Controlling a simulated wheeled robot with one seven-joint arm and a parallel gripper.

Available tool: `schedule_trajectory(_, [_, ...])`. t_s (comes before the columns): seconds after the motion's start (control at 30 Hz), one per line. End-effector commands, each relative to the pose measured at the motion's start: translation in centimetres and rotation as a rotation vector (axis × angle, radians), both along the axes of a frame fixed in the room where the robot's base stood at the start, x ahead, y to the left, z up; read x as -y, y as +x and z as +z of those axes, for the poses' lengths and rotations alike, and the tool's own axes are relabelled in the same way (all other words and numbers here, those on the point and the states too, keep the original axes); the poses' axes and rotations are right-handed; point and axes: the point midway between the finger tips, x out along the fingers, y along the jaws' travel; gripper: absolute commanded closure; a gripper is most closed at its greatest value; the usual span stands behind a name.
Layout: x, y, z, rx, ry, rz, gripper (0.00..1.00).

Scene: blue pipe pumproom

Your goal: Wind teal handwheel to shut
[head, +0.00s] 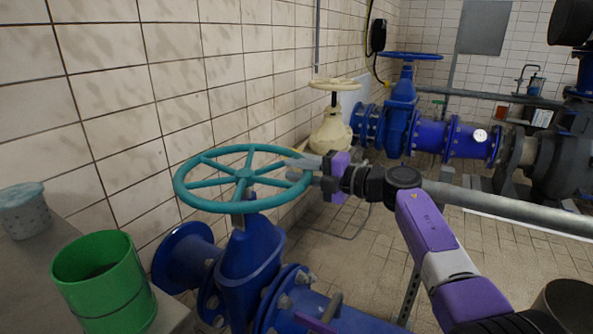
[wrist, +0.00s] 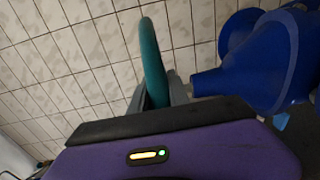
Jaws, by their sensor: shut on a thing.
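The teal handwheel (head: 225,205) lies roughly level on top of a blue valve (head: 250,260) in the head view. It is a spoked ring around a central hub. My gripper (head: 302,172) reaches in from the right and is shut on the right side of the rim. In the wrist view, the teal rim (wrist: 152,60) runs down between the fingers of my gripper (wrist: 160,92). The fingertips are partly hidden behind the purple gripper body. The blue valve body (wrist: 262,60) shows at the right there.
A green bucket (head: 105,285) and a lidded speckled pot (head: 24,212) stand on a ledge at the left. The tiled wall is close behind the wheel. A cream valve (head: 331,130) and blue piping (head: 445,136) stand further back. A grey pipe (head: 510,205) crosses at the right.

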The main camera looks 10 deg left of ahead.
Motion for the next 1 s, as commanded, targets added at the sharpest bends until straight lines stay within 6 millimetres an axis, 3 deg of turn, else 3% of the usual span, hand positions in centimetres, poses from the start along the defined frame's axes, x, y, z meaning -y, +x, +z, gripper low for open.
schedule_trajectory(0.47, [0.3,-0.3,0.1,-0.004,-0.002,-0.024,1.0])
schedule_trajectory(1.0, [0.6,-2.1,0.6,-0.007,-0.002,-0.171,1.0])
